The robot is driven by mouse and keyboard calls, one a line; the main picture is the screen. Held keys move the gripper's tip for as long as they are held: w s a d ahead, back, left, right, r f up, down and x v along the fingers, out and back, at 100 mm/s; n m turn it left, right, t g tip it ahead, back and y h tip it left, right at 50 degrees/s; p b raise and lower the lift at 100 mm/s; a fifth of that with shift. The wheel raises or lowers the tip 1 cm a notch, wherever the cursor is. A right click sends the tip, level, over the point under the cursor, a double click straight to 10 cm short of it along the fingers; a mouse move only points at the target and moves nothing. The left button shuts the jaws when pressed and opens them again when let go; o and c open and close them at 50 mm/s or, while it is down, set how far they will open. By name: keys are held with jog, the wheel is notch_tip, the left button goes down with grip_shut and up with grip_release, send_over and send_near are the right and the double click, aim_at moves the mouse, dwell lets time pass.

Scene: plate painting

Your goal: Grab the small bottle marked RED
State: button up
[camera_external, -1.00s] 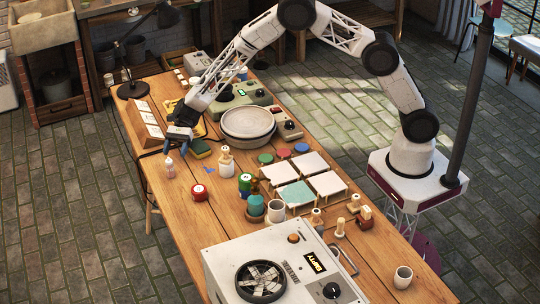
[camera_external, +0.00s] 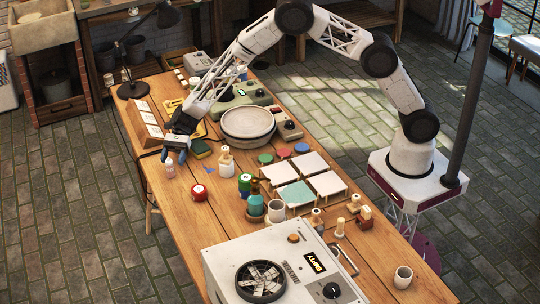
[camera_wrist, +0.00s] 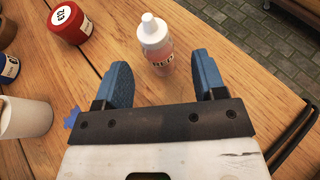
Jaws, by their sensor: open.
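The small bottle marked RED (camera_wrist: 157,48) stands upright on the table in the wrist view, with a white cap, a clear pinkish body and a dark-lettered label. It lies between and just beyond the blue fingertips of my gripper (camera_wrist: 160,72), which is open and empty. In the external view the bottle (camera_external: 170,168) stands near the table's left edge, and my gripper (camera_external: 176,152) is right above and beside it. I cannot tell whether a finger touches it.
A white cylinder (camera_wrist: 24,118) is at the wrist view's left. The table edge and floor lie close on the bottle's right. Black cables (camera_wrist: 292,135) run nearby.

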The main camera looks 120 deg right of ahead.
aim_at(170, 167)
jog(key=shift+x, duration=2.15)
jog(key=shift+s, duration=0.1)
jog(key=c, duration=1)
jog(key=shift+r, duration=0.1)
jog(key=shift+r, duration=4.95)
